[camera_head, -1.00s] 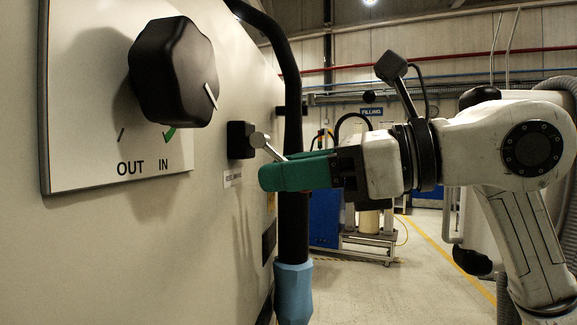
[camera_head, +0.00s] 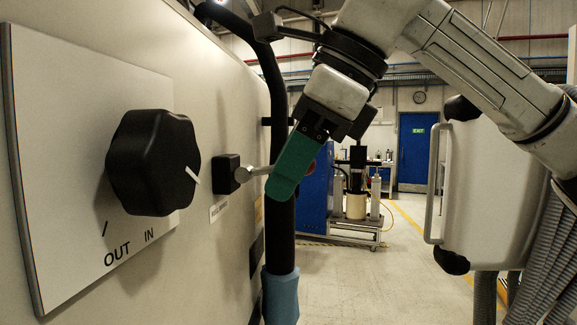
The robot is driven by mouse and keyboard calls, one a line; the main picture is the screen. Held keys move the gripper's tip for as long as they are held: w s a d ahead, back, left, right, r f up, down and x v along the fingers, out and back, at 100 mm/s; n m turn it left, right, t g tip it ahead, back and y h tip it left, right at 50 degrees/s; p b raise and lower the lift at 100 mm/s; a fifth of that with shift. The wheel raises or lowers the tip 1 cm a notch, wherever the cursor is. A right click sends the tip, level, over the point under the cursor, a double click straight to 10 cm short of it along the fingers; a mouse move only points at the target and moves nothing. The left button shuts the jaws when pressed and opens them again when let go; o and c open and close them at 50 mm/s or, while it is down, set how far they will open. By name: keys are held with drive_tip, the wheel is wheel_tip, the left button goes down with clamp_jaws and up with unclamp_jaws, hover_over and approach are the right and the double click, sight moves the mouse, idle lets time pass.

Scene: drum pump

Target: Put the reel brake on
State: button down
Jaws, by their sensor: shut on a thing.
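The reel brake is a black block (camera_head: 226,174) on the cream panel, with a short silver lever (camera_head: 258,171) that points right, close to level. The small label (camera_head: 219,210) under it is too blurred to read. My gripper (camera_head: 281,180) has teal fingers that reach down from the upper right. It is shut on the lever's outer end, which the fingers hide.
A large black knob (camera_head: 152,162) on a plate (camera_head: 48,130) marked OUT and IN is left of the lever. A black upright tube (camera_head: 281,232) with a blue sleeve (camera_head: 280,297) stands just behind the fingers. Open floor (camera_head: 365,285) lies to the right.

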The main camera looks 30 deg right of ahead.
drive_tip(key=shift+w+a+r+g+h, duration=0.15)
drive_tip(key=shift+r+g+h, duration=0.4)
drive_tip(key=shift+g+h, duration=0.3)
drive_tip(key=c, duration=0.9)
unclamp_jaws()
drive_tip(key=shift+c, duration=0.2)
drive_tip(key=shift+v, duration=3.75)
drive_tip(key=shift+a, duration=0.1)
